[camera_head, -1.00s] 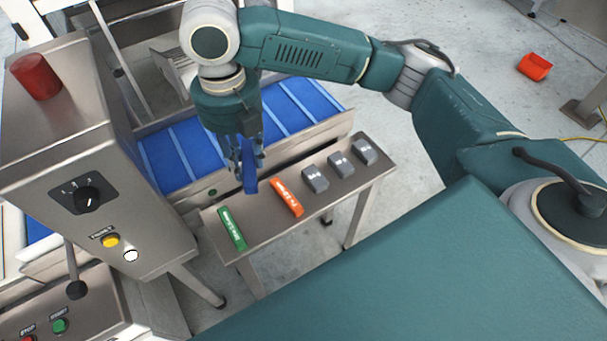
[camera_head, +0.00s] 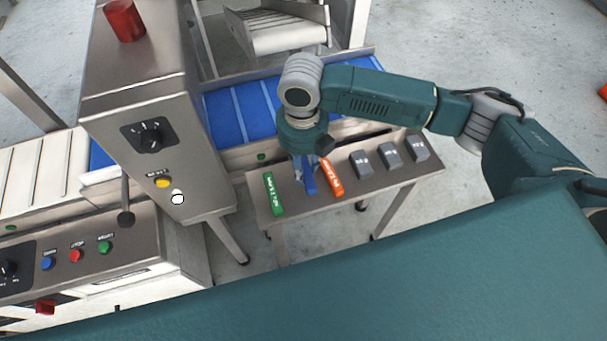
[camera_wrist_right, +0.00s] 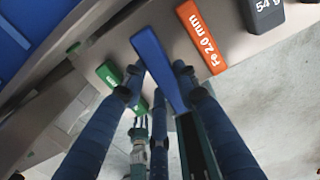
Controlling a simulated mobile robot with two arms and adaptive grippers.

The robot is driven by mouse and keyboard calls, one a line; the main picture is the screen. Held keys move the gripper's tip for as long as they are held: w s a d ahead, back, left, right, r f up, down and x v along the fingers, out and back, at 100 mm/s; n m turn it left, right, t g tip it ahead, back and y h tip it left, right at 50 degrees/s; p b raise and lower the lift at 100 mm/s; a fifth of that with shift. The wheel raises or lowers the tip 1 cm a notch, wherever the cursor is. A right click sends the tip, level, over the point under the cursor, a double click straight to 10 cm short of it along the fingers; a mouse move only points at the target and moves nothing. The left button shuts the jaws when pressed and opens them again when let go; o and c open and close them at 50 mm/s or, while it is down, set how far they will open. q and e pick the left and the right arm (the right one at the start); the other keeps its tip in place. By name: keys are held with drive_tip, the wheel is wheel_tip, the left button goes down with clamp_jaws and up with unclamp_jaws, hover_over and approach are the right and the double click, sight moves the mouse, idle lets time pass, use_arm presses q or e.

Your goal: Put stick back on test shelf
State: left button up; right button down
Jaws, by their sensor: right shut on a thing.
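My right gripper (camera_head: 305,168) is shut on a blue stick (camera_head: 309,182) over the steel test shelf (camera_head: 385,185). The blue stick also shows in the right wrist view (camera_wrist_right: 157,65), running out from between the fingers (camera_wrist_right: 165,85). It is in the gap between a green stick (camera_head: 273,194) and an orange stick (camera_head: 331,178) marked Fe 2.0 mm, which both lie on the shelf. I cannot tell whether the blue stick touches the shelf. My left gripper is not in view.
Several grey weights (camera_head: 389,157) stand on the shelf right of the orange stick. A blue belt conveyor (camera_head: 240,115) runs behind the shelf. A steel control cabinet (camera_head: 165,110) stands close on the left.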

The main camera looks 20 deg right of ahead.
drive_tip(key=shift+f, duration=2.4)
drive_tip(key=shift+f, duration=0.1)
drive_tip(key=c, duration=1.3)
unclamp_jaws()
wheel_tip(320, 180, up, 12)
drive_tip(key=shift+r, duration=0.15)
drive_tip(key=shift+a, duration=0.1)
